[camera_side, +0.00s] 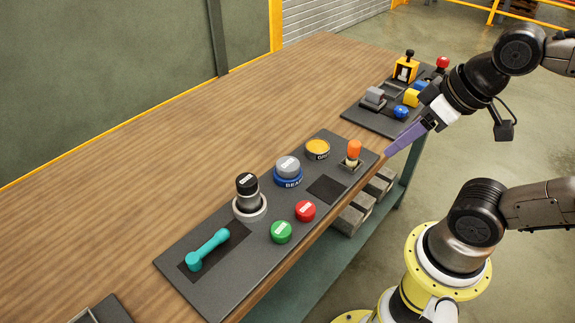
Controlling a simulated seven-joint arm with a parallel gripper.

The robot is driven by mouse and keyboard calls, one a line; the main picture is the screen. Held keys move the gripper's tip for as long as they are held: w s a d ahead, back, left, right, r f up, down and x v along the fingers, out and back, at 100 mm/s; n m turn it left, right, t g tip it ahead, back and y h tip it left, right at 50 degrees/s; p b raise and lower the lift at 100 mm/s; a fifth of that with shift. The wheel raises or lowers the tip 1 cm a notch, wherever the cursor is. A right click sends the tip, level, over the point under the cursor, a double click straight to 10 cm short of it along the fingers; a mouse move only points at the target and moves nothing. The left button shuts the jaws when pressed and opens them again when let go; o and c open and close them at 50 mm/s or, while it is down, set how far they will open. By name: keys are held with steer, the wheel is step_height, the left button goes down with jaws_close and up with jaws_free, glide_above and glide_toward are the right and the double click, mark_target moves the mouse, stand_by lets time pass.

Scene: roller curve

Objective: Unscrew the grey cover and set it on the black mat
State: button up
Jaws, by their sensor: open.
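The grey cover (288,165) is a round cap seated on a blue ring-shaped base (288,180) with white lettering, in the middle of a dark panel on the bench. The black mat (327,189) is a flat, bare dark square on the same panel, to the right of and nearer the front edge than the cover. My gripper (390,152), with purple fingers, is open and empty. It points down-left near the panel's right end, well apart from the cover. The gap between its fingers is hard to see from this side.
An orange-topped peg (353,153) stands between my gripper and the cover. Around the cover are a yellow cap (317,147), a black-topped cylinder (247,190), a red button (305,210) and a green button (281,231). A teal handle (207,250) lies left. The wooden bench (180,165) behind is clear.

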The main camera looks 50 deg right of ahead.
steer(key=shift+o, duration=0.3)
steer(key=o, duration=0.5)
steer(key=shift+m, duration=0.4)
steer(key=shift+c, duration=0.2)
steer(key=shift+o, duration=1.3)
steer(key=shift+s+m, duration=0.1)
steer(key=shift+m, duration=0.6)
steer(key=w+r+m, duration=0.1)
steer(key=m, duration=0.2)
steer(key=w+r+m, duration=0.1)
steer(key=r+m, duration=0.1)
steer(key=w+r+m, duration=0.1)
steer(key=m, duration=0.2)
steer(key=shift+w+a+r+m+g, duration=0.1)
steer(key=shift+w+r+m+g, duration=0.2)
steer(key=shift+w, duration=0.1)
steer(key=m+g, duration=0.5)
steer(key=m, duration=0.7)
glide_above(288, 163)
step_height(288, 163, down, 7)
step_height(288, 163, down, 14)
steer(key=shift+r, duration=0.15)
